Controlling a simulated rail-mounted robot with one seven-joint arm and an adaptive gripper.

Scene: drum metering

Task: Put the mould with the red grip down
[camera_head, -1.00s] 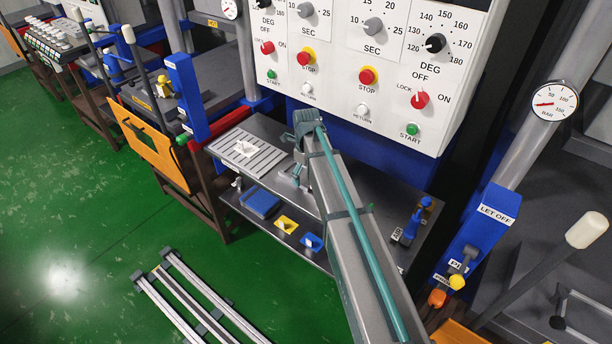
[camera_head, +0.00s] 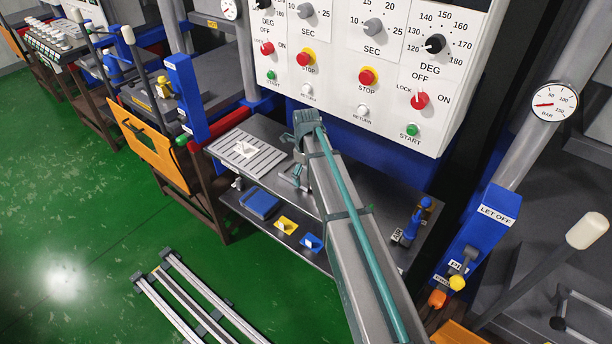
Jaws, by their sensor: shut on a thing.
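My gripper (camera_head: 299,179) is partly visible beside and behind my grey and teal arm, over the upper steel shelf (camera_head: 355,188) of the bench under the control panel. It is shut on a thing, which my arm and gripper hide. I cannot make out the mould with the red grip, or whether it touches the shelf. A mould with a white grip (camera_head: 245,149) sits on the slotted plate (camera_head: 262,160), to the left of my gripper. A yellow piece (camera_head: 286,225) and a blue piece (camera_head: 312,243) lie on the lower shelf.
The white control panel (camera_head: 385,117) rises just behind the shelf. A blue block (camera_head: 261,204) lies on the lower shelf. Grey rails (camera_head: 205,305) lie on the green floor. The upper shelf right of my arm is mostly clear.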

